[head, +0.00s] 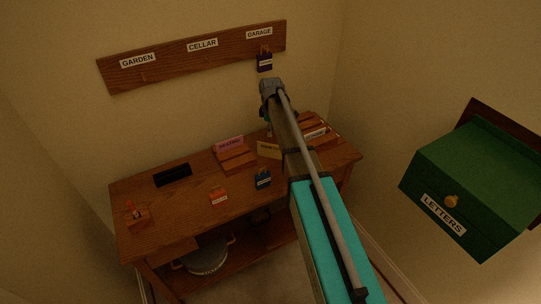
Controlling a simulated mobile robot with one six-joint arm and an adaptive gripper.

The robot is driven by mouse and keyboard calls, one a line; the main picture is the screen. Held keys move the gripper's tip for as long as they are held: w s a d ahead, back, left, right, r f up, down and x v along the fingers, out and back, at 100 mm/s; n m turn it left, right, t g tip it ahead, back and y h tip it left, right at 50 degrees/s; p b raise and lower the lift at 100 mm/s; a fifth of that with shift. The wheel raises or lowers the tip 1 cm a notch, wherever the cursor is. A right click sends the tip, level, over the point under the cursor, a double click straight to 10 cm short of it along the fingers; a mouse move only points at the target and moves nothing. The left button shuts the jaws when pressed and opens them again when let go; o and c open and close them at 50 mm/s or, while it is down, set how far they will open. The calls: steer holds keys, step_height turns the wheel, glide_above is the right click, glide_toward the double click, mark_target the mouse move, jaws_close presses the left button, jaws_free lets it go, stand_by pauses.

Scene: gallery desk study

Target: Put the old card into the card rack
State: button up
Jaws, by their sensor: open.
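A yellow card (268,150) with unreadable print stands near the middle of the desk, partly behind my arm. A wooden rack-like block (237,160) stands just left of it, with a pink card (229,143) upright at its back. Another wooden slotted piece (313,122) with a white label (315,134) stands at the right, partly hidden by my arm. I cannot tell from the print which card is the old one. My gripper (267,113) is open above the back of the desk, apart from the cards; its fingertips are mostly hidden and I see nothing held.
Red (218,198) and blue (263,180) tagged items, a black tray (172,175) and a small red-topped wooden item (136,216) are on the desk (185,205). A purple tag (265,63) hangs under GARAGE on the wall board. A green LETTERS box (475,180) is at right.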

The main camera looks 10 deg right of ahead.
steer(key=shift+f+b, duration=2.25)
steer(key=shift+f, duration=0.35)
steer(key=shift+f, duration=0.1)
steer(key=b, duration=0.5)
glide_above(271, 158)
steer(key=shift+f, duration=2.5)
steer(key=shift+d, duration=0.1)
jaws_close()
